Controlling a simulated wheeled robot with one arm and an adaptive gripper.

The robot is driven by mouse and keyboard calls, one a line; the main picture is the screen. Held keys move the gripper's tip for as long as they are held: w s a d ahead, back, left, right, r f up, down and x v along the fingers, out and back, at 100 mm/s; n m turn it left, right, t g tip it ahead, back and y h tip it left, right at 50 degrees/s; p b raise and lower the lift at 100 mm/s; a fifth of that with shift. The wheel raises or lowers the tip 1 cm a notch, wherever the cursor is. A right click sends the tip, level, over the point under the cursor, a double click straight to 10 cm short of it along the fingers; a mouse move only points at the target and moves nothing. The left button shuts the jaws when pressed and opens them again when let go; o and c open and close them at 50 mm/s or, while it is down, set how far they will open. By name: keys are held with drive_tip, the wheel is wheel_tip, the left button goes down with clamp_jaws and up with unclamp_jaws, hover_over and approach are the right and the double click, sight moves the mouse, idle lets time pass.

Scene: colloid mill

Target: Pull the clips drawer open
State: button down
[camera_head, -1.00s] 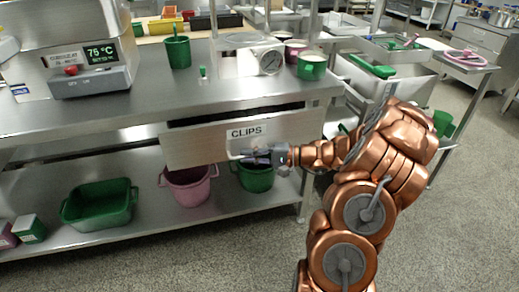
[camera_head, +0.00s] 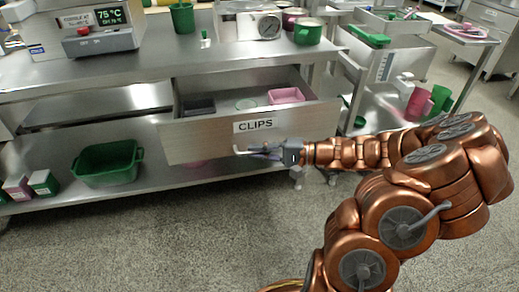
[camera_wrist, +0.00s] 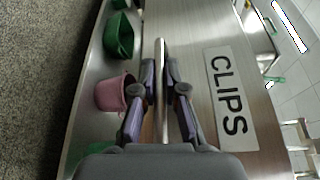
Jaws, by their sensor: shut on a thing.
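The clips drawer (camera_head: 207,142) is a steel drawer under the bench top, with a white CLIPS label on its front. The drawer handle (camera_wrist: 161,88) is a metal bar that runs between my fingers in the wrist view. My gripper (camera_head: 262,150) is at the drawer front, just below the label, shut on this handle. The label (camera_wrist: 229,97) also shows to the right in the wrist view.
A green tub (camera_head: 108,163) and small boxes (camera_head: 30,186) stand on the lower shelf. The bench top holds a temperature display unit (camera_head: 98,25), a green cup (camera_head: 183,17) and a green pot (camera_head: 307,32). Open floor lies in front of the bench.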

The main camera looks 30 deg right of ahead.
drive_tip(key=shift+s, duration=0.1)
idle(0.3)
drive_tip(key=c, duration=1.2)
unclamp_jaws()
drive_tip(key=shift+d, duration=0.1)
drive_tip(key=v, duration=1.2)
